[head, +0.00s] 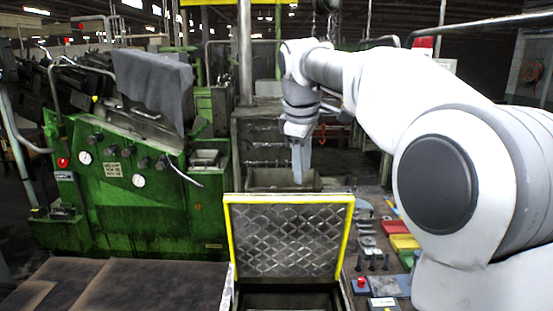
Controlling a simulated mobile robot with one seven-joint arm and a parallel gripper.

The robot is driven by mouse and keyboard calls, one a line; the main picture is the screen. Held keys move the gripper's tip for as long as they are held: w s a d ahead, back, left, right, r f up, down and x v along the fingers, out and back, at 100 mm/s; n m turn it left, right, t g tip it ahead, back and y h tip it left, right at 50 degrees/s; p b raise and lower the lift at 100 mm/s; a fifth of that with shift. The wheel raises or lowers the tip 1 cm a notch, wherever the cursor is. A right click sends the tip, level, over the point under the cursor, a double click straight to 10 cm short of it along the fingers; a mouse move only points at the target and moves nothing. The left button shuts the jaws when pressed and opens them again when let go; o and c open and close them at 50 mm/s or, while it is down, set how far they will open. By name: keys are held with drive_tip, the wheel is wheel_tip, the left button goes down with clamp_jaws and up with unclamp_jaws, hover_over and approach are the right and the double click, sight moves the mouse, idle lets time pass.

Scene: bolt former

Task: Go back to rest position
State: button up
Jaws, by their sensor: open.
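My gripper (301,165) is at the end of my white arm, in the middle of the head view. It points down above and behind the raised yellow-edged lid, near a dark metal bin (262,180). Its fingers are seen nearly edge-on, so the gap between them is hard to make out. The jaws are open and I see nothing held in them. My arm reaches in from the right and bends downward at the wrist.
The diamond-plate lid (286,240) stands upright over an open dark box (288,300). A green machine (120,185) fills the left. On the right, a bench holds tools, a red tray (394,226), a yellow tray (404,242) and a red button (361,283).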

drive_tip(key=s+d+f+m+t+b, duration=0.1)
drive_tip(key=s+d+f+m, duration=0.2)
drive_tip(key=s, duration=0.5)
drive_tip(key=s+d+f+m+b, duration=0.2)
drive_tip(key=s+d+m, duration=0.15)
drive_tip(key=s, duration=0.55)
drive_tip(key=s+d+f+m+b, duration=0.1)
drive_tip(key=s+f+m, duration=0.5)
drive_tip(key=s+f, duration=0.6)
drive_tip(key=shift+s+d+t+y, duration=0.4)
drive_tip(key=shift+s+d, duration=0.15)
drive_tip(key=shift+s, duration=0.1)
drive_tip(key=shift+d+f+m, duration=0.1)
drive_tip(key=shift+d+m, duration=0.05)
drive_tip(key=shift+m, duration=0.2)
